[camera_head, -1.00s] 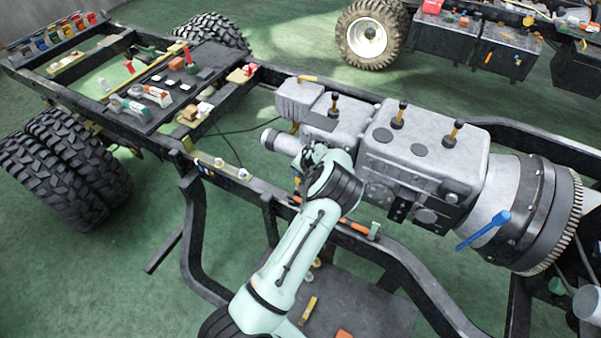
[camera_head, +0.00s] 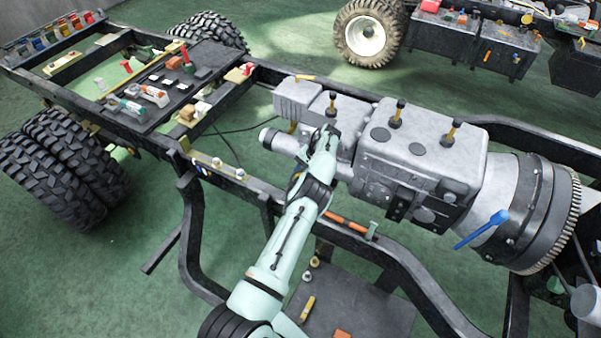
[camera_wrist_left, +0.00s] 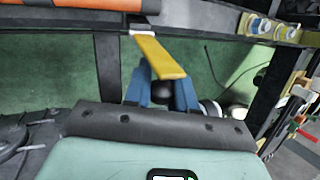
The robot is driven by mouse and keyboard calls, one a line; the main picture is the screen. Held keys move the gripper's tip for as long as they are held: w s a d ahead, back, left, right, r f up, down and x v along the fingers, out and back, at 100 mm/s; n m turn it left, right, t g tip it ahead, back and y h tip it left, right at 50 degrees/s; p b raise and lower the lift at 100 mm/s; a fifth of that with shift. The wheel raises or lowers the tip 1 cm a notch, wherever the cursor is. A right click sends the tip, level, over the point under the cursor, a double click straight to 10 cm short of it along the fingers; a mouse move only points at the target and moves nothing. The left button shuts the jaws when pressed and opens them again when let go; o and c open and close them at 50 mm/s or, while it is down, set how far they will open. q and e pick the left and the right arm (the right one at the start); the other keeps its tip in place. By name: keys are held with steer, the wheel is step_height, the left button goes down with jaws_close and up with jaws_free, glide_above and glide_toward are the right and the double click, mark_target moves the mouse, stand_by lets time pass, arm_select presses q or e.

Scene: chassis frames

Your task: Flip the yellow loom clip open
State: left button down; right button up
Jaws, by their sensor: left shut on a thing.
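The yellow loom clip (camera_wrist_left: 160,55) shows in the left wrist view as a flat yellow lever slanting out from a white base at the dark rail. Its free end lies at the blue fingers of my left gripper (camera_wrist_left: 163,80), which is shut on it. In the head view my left arm (camera_head: 305,200) reaches over the near rail toward the grey gearbox. My right gripper is in neither view.
An orange tube (camera_head: 345,222) lies along the near chassis rail (camera_head: 270,190), with a brass-coloured plate (camera_head: 215,162) further left. The grey gearbox (camera_head: 410,150) stands close beyond my left wrist.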

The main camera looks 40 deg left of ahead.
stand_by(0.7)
arm_select(q)
steer(key=c, duration=1.3)
jaws_free()
steer(key=o, duration=0.3)
steer(key=shift+a, duration=0.1)
steer(key=shift+w+f, duration=0.1)
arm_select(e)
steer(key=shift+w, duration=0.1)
